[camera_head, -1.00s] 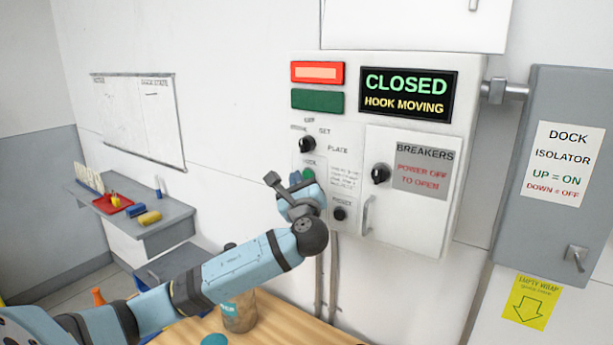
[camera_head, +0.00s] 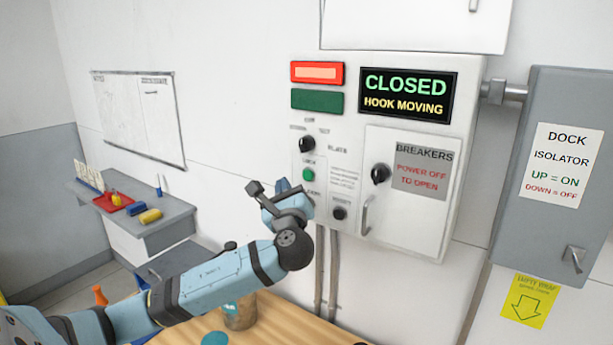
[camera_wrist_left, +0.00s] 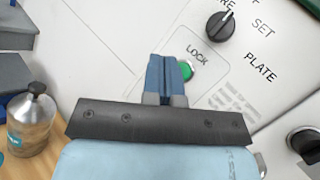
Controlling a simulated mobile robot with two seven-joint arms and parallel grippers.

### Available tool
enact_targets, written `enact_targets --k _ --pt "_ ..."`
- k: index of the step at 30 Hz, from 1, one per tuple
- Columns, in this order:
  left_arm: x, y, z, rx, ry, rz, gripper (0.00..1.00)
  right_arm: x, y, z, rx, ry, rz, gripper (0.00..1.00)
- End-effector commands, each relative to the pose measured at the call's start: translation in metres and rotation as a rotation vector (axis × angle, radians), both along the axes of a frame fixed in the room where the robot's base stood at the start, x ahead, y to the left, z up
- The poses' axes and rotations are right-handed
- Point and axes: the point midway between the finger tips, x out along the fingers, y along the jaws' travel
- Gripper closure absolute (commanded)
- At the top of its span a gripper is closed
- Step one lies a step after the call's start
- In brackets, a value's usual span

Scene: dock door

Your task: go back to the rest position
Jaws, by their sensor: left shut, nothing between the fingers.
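My left gripper (camera_head: 267,187) is in front of the lower left part of the white control box (camera_head: 470,85). In the left wrist view its fingers (camera_wrist_left: 167,75) are together with nothing between them. They point toward the panel near the green LOCK button (camera_wrist_left: 188,71), which they partly cover. In the head view the green button (camera_head: 308,175) is fully visible, to the right of and above the fingers. My right gripper is not in view.
The display (camera_head: 406,95) reads CLOSED, HOOK MOVING. A red lamp (camera_head: 317,72) looks lit above a dark green one (camera_head: 317,100). Below my arm are a wooden table (camera_head: 285,320) and a bottle (camera_head: 239,314). A grey shelf (camera_head: 165,226) is at left, an isolator box (camera_head: 567,100) at right.

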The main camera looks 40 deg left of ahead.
Motion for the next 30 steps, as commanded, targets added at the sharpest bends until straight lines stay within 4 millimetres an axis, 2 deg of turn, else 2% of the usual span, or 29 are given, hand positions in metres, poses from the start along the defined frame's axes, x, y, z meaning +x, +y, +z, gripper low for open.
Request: enact_targets --k 12,14,17,20,21,23,24,26,27,30 --pt "0.000 0.000 0.000 -0.001 -0.001 0.000 1.00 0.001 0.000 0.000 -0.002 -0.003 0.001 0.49" --pt "0.003 -0.004 -0.014 -0.034 0.010 -0.030 1.00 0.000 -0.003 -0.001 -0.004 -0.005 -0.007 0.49" --pt "0.008 -0.019 -0.058 -0.150 0.037 -0.127 1.00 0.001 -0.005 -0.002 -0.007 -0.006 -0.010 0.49" --pt "0.009 -0.044 -0.123 -0.356 0.065 -0.260 1.00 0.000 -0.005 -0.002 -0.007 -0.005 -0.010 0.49" --pt "0.007 -0.057 -0.152 -0.459 0.074 -0.310 1.00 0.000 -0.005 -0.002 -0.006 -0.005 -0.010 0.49" --pt "-0.001 -0.076 -0.194 -0.621 0.082 -0.374 1.00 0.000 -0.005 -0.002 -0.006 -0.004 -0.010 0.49" --pt "-0.008 -0.090 -0.221 -0.737 0.083 -0.409 1.00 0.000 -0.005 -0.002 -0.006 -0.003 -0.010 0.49" --pt "-0.022 -0.111 -0.259 -0.918 0.080 -0.448 1.00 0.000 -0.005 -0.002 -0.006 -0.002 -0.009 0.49" --pt "-0.033 -0.127 -0.284 -1.045 0.073 -0.466 1.00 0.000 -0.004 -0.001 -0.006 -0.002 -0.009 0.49" --pt "-0.068 -0.165 -0.341 -1.382 0.034 -0.468 1.00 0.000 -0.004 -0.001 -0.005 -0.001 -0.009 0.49"
